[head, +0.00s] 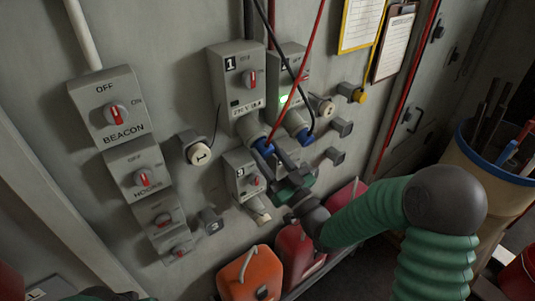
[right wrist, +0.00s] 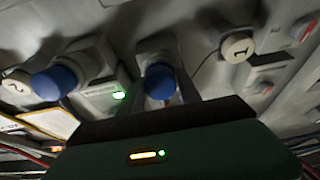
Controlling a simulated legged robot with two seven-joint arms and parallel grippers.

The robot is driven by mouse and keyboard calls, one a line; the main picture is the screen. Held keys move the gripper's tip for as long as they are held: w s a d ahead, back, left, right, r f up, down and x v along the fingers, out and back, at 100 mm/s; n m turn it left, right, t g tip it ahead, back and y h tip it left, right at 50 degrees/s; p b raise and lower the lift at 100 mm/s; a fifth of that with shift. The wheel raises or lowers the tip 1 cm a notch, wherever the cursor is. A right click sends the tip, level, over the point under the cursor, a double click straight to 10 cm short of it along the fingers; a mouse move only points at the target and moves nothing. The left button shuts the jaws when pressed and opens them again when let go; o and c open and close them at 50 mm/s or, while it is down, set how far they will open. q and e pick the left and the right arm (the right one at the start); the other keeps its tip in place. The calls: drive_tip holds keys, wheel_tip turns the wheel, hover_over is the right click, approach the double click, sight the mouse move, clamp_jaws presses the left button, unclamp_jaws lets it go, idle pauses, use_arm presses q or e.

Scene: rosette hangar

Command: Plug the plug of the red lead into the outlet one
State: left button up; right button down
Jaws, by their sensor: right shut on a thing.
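Outlet one (head: 236,85) is a grey wall box marked 1, with a red-marked knob and a socket at its lower end. The blue plug (head: 264,146) of the red lead (head: 301,75) is at that socket, lined up with it; I cannot tell how deep it sits. My right gripper (head: 283,163) is shut on this plug from below. In the right wrist view the blue plug (right wrist: 160,82) stands between the fingers, against the grey socket. No fingers of my left gripper show.
Outlet two (head: 287,65) beside it has a lit green lamp and a blue plug (head: 298,128) with a black lead (head: 286,62). Outlet three (head: 242,173) is below. A round cap (head: 199,154) hangs at left. Red and orange cans (head: 245,278) stand below; a bin (head: 490,165) is at right.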

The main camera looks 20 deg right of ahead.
drive_tip(key=shift+w+a+r, duration=0.1)
drive_tip(key=shift+w+a, duration=0.05)
drive_tip(key=shift+w, duration=0.05)
idle(0.3)
drive_tip(key=c, duration=0.7)
unclamp_jaws()
drive_tip(key=shift+c, duration=0.2)
